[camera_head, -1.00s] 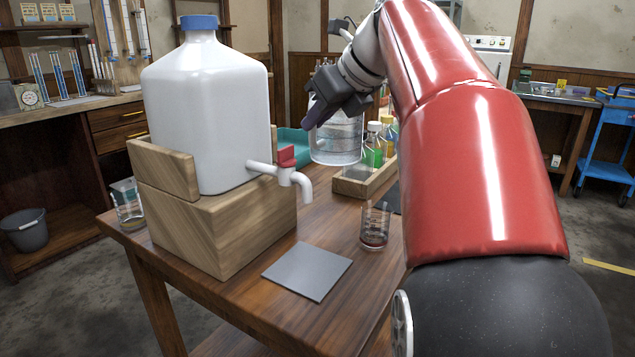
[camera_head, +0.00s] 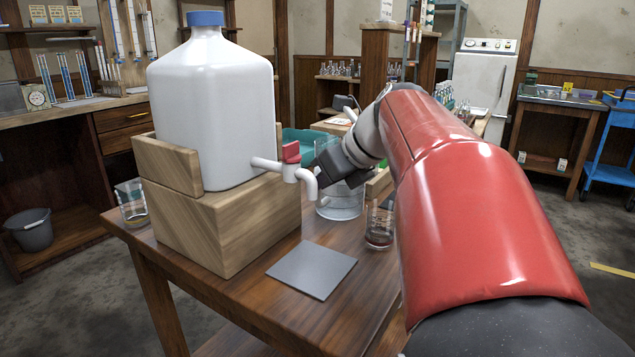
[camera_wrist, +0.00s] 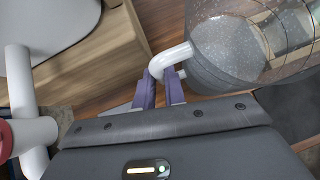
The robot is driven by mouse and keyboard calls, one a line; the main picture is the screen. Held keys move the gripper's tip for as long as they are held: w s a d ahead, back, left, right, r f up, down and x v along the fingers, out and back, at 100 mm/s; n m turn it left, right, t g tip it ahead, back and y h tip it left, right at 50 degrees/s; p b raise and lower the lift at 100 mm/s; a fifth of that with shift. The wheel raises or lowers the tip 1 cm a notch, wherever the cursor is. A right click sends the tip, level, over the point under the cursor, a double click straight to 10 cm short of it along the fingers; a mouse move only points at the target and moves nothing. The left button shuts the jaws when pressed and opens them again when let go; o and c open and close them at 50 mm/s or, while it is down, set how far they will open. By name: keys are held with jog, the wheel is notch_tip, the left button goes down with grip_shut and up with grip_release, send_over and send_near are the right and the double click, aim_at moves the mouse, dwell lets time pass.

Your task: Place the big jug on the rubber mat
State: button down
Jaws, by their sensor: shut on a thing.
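The big jug (camera_head: 340,205) is a clear cylinder with a white handle. It stands upright just behind the tap spout, left of a small beaker. In the wrist view the jug (camera_wrist: 240,45) is at the upper right. My gripper (camera_wrist: 160,84) is shut on its handle, with a purple finger on each side. In the head view my gripper (camera_head: 326,180) is partly hidden by the spout. The rubber mat (camera_head: 312,270) is a flat grey square, bare, nearer than the jug. I cannot tell if the jug's base touches the table.
A large white carboy (camera_head: 212,115) with a red-handled tap (camera_head: 290,160) sits in a wooden stand (camera_head: 225,230) left of the mat. A small beaker (camera_head: 379,228) with dark liquid stands right of the jug. Another beaker (camera_head: 132,205) stands at the left edge. The table front is clear.

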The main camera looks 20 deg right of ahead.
jog(key=c, duration=1.9)
grip_release()
jog(key=shift+f, duration=0.15)
jog(key=o, duration=0.4)
jog(key=shift+o, duration=0.2)
